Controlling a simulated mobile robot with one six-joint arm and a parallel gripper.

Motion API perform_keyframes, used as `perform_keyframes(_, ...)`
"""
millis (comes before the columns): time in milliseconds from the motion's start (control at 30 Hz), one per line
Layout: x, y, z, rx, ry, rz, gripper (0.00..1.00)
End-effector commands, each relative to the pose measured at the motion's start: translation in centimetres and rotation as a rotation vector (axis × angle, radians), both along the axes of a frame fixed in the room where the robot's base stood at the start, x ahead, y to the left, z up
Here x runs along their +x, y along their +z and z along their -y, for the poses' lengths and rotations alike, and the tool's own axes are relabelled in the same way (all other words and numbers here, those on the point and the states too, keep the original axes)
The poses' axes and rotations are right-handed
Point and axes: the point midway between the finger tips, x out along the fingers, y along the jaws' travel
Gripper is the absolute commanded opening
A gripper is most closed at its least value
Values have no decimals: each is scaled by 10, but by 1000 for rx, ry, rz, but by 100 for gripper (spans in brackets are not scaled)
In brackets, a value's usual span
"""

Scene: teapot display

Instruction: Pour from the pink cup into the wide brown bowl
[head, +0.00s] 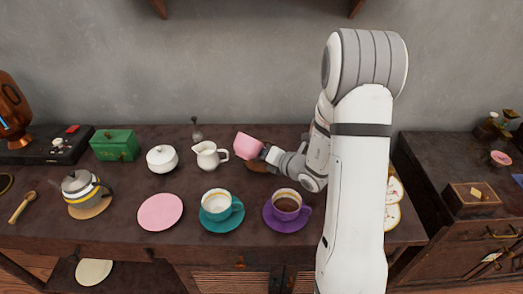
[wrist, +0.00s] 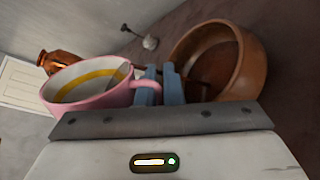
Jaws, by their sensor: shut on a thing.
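The pink cup (head: 248,147) is held above the table, tilted in the head view. My gripper (head: 268,154) is beside it on its right. In the wrist view the pink cup (wrist: 95,88) shows a pale inside with a yellow band, and my gripper's fingers (wrist: 160,84) are shut at its handle. I cannot tell what is in the cup. The wide brown bowl (wrist: 252,65) is close by on the other side of the fingers in the wrist view, its dark inside partly visible. In the head view a brown patch (head: 257,166) shows under my gripper, mostly hidden.
A white creamer (head: 208,155) and white sugar bowl (head: 161,158) stand left of the cup. In front are a pink plate (head: 160,212), a teal cup (head: 216,205) and a purple cup (head: 287,205) on saucers. My arm hides the table's right part.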

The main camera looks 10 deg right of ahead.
Motion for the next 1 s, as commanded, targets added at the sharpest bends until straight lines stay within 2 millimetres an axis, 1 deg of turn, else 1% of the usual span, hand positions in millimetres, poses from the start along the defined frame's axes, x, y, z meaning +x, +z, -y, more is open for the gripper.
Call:
perform_keyframes(600,-1,2,-1,56,3,-44,0)
perform_keyframes(1000,-2,7,-1,94,8,-73,0)
